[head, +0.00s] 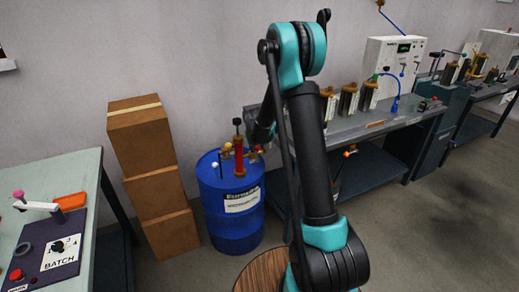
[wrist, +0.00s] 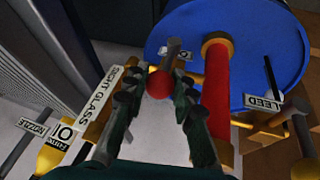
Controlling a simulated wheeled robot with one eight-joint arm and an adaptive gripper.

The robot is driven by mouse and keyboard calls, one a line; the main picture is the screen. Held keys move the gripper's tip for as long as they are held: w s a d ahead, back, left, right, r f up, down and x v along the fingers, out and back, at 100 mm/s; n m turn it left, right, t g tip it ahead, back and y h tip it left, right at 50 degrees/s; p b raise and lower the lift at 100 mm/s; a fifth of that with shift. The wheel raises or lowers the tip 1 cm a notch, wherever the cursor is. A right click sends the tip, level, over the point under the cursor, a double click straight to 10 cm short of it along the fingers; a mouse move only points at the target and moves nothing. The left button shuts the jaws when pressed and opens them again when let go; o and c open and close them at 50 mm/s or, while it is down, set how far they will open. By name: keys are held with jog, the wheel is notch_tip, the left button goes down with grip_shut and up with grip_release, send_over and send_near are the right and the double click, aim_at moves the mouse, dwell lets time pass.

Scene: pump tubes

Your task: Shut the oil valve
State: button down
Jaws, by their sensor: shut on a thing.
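My gripper (wrist: 157,84) has its two dark fingers closed around a red ball knob (wrist: 159,84) on a grey stem in the wrist view. I cannot tell for sure whether this knob belongs to the oil valve. Beside it, to the right, stands a red tube (wrist: 216,95) with a brass cap (wrist: 216,42). A yellow part (wrist: 50,156) at the lower left carries a label that I cannot read fully. In the head view the red tube (head: 239,157) rises from the blue drum (head: 233,218), and my arm's end reaches down beside it, partly hidden by my own arm.
A label reading SIGHT GLASS (wrist: 112,88) lies left of my gripper, and a BLEED label (wrist: 263,103) lies right. Stacked cardboard boxes (head: 155,185) stand left of the drum. A grey workbench (head: 400,122) with pump tubes is right. A table (head: 50,210) is at the left.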

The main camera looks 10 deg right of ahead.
jog(key=shift+a, duration=0.1)
jog(key=c, duration=1.2)
grip_release()
jog(key=v, duration=1.2)
jog(key=shift+s+a, duration=0.1)
jog(key=shift+s, duration=0.05)
